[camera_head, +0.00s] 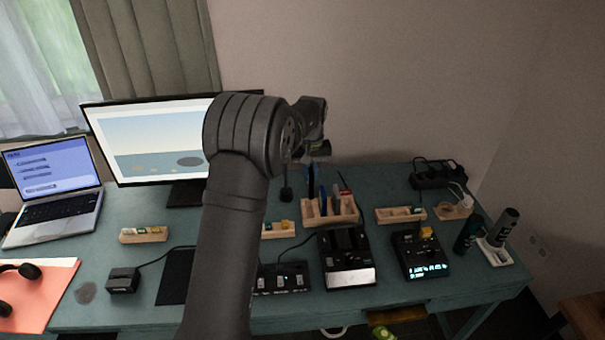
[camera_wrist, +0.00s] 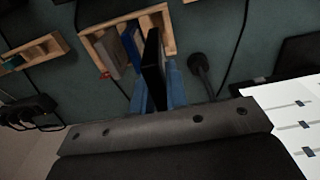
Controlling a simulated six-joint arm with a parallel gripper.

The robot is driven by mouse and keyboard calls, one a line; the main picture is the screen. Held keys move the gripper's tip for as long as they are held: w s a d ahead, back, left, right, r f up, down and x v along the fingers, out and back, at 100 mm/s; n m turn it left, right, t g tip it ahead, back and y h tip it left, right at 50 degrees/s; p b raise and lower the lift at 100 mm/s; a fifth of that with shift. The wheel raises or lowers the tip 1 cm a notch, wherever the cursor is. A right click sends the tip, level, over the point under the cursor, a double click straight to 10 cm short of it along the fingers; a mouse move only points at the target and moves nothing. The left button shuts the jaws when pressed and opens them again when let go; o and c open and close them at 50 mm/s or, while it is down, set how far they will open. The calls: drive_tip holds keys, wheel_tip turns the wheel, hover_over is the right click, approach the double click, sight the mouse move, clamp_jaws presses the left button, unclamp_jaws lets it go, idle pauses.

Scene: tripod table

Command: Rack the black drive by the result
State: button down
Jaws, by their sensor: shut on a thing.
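My gripper (camera_wrist: 157,80) has blue fingers, shut on the black drive (camera_wrist: 152,62), which stands on edge between them. In the wrist view the drive's far end overlaps a wooden rack (camera_wrist: 169,20); I cannot tell whether it is inside a slot or above it. The rack also holds a grey drive (camera_wrist: 112,52) and a blue one (camera_wrist: 131,50), with a red part beside them. In the head view my gripper (camera_head: 312,180) is over the left end of this rack (camera_head: 343,219), and the held drive is hardly distinguishable there.
A black dock (camera_head: 348,272) with a bright, unreadable display stands in front of the rack. Another device (camera_head: 420,257) with a lit display is to its right. Smaller wooden trays (camera_head: 402,218) flank the rack. The monitor (camera_head: 150,140) stands behind my arm at left. Cables cross the desk.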

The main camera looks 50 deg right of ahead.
sight(310, 188)
drive_tip(key=shift+f, duration=2.9)
drive_tip(key=shift+a+f, duration=0.1)
drive_tip(key=shift+f, duration=2.05)
drive_tip(key=c, duration=1.3)
unclamp_jaws()
drive_tip(key=shift+c, duration=0.2)
wheel_tip(310, 188, up, 18)
drive_tip(key=shift+f, duration=0.25)
